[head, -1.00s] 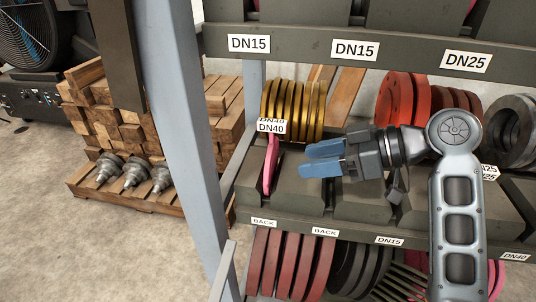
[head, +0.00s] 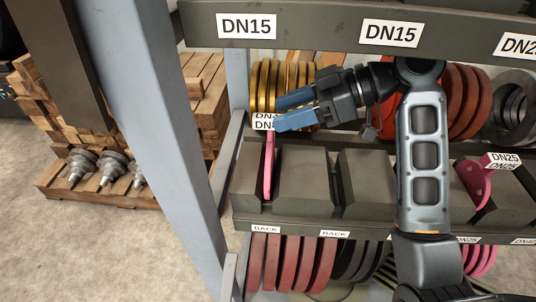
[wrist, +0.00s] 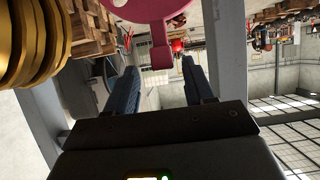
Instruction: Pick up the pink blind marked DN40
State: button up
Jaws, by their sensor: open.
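The pink blind marked DN40 (head: 269,168) stands upright, edge-on, in the left part of the middle shelf. Its white DN40 tag (head: 262,122) is at its top, partly covered by my gripper (head: 278,114). My gripper is open and tilted down to the left, its blue fingers at the tag. In the wrist view, the pink blind (wrist: 140,10) fills the top middle, and its narrow tab (wrist: 160,54) reaches down between the open fingertips of my gripper (wrist: 160,64). I cannot tell whether a finger touches it.
Gold discs (head: 287,82) stand close behind the blind. Grey blocks (head: 302,178) fill the shelf to its right. Another pink blind, tagged DN25 (head: 478,186), stands at the right. The upper shelf beam (head: 300,27) runs above my arm, and a grey-blue post (head: 150,130) stands left.

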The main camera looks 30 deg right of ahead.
aim_at(261, 126)
jog(key=x, duration=0.5)
jog(key=shift+a+f+p, duration=0.3)
jog(key=shift+a+p, duration=0.1)
jog(key=shift+c, duration=0.2)
grip_shut()
dwell(0.8)
jog(key=shift+r, duration=0.2)
